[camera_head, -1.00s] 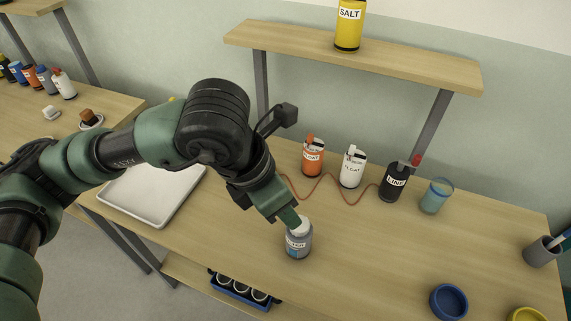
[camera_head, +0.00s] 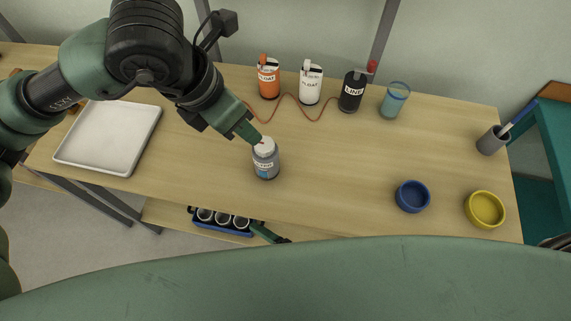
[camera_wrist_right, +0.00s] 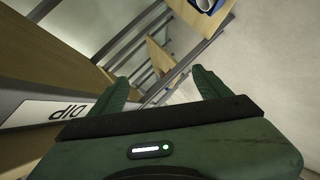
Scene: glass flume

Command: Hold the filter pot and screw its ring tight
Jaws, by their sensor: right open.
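The filter pot (camera_head: 265,165), a small grey bottle with a label and a pale ring (camera_head: 264,145) at its top, stands upright on the wooden table in the head view. My left gripper (camera_head: 252,135) reaches down to the pot's top from the upper left. A fingertip overlaps the ring; I cannot tell whether the fingers hold it. My right gripper (camera_head: 267,233) is low, near the table's front edge, mostly hidden by my own green body part. In the right wrist view my right gripper (camera_wrist_right: 160,80) is open with nothing between its fingers.
Orange (camera_head: 268,77), white (camera_head: 311,82) and black (camera_head: 352,92) bottles stand behind the pot, with a blue glass (camera_head: 394,100). A white tray (camera_head: 108,137) lies left. Blue (camera_head: 412,197) and yellow (camera_head: 485,209) bowls are right. A blue rack (camera_head: 222,229) sits on the lower shelf.

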